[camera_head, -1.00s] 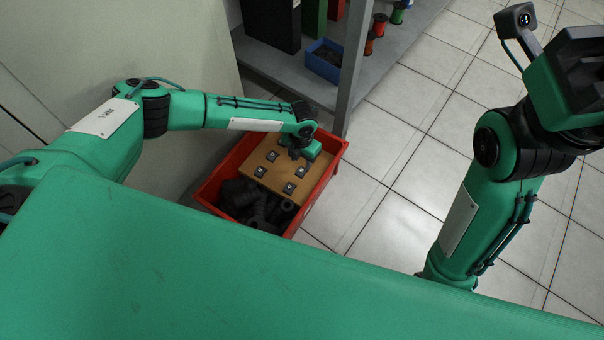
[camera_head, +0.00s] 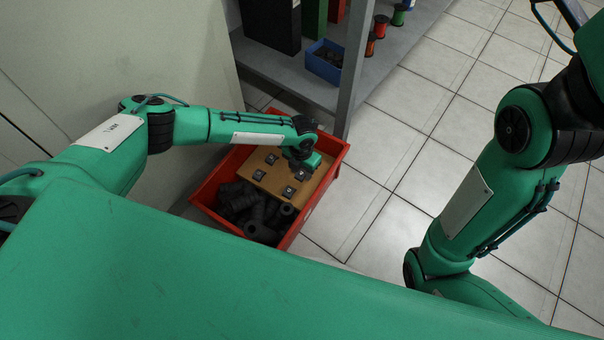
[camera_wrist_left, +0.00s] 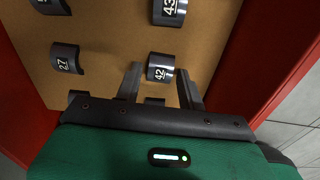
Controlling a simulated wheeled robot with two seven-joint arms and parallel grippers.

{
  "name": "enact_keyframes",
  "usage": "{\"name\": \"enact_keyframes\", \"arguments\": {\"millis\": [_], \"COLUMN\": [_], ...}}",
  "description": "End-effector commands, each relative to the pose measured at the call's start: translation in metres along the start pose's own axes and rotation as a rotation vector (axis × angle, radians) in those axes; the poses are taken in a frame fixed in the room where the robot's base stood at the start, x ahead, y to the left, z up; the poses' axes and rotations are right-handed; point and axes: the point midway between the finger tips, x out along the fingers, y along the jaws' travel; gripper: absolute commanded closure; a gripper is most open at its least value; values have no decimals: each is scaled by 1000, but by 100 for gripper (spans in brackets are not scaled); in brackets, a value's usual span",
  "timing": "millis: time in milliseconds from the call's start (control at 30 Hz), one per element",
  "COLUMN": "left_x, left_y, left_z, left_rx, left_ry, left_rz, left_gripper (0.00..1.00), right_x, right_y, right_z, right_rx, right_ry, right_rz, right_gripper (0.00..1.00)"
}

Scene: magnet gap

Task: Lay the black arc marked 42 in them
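The black arc marked 42 (camera_wrist_left: 160,66) lies on a brown board (camera_wrist_left: 108,30) in the left wrist view, label up. My left gripper (camera_wrist_left: 160,78) is open, with one finger on either side of this arc's near part; I see no clear contact. In the head view the left gripper (camera_head: 297,164) hangs over the board (camera_head: 268,178) inside a red crate (camera_head: 335,149). Which arc is 42 cannot be told there. My right gripper is out of view; only its arm shows at the right.
Arcs marked 43 (camera_wrist_left: 169,9) and 27 (camera_wrist_left: 66,58) lie on the same board, with others partly hidden. Black parts (camera_head: 262,212) fill the crate's near part. A shelf (camera_head: 282,75) with a blue bin (camera_head: 325,62) stands behind. Tiled floor at right is clear.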

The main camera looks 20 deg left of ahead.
Motion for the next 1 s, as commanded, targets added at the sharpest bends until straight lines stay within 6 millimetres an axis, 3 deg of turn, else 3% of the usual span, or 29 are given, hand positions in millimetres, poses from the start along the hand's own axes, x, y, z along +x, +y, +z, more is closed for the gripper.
{"name": "enact_keyframes", "arguments": {"millis": [33,167,367,1000], "left_x": [0,0,-4,-51], "left_y": [0,0,0,0], "left_z": [0,0,0,-1], "left_rx": [0,0,0,-1], "left_ry": [0,0,0,1], "left_rz": [0,0,0,0], "left_gripper": [70,93,93,93], "right_x": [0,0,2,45], "right_y": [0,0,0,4], "right_z": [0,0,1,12], "right_rx": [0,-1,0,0], "right_ry": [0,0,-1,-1], "right_rz": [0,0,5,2], "right_gripper": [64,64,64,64]}}
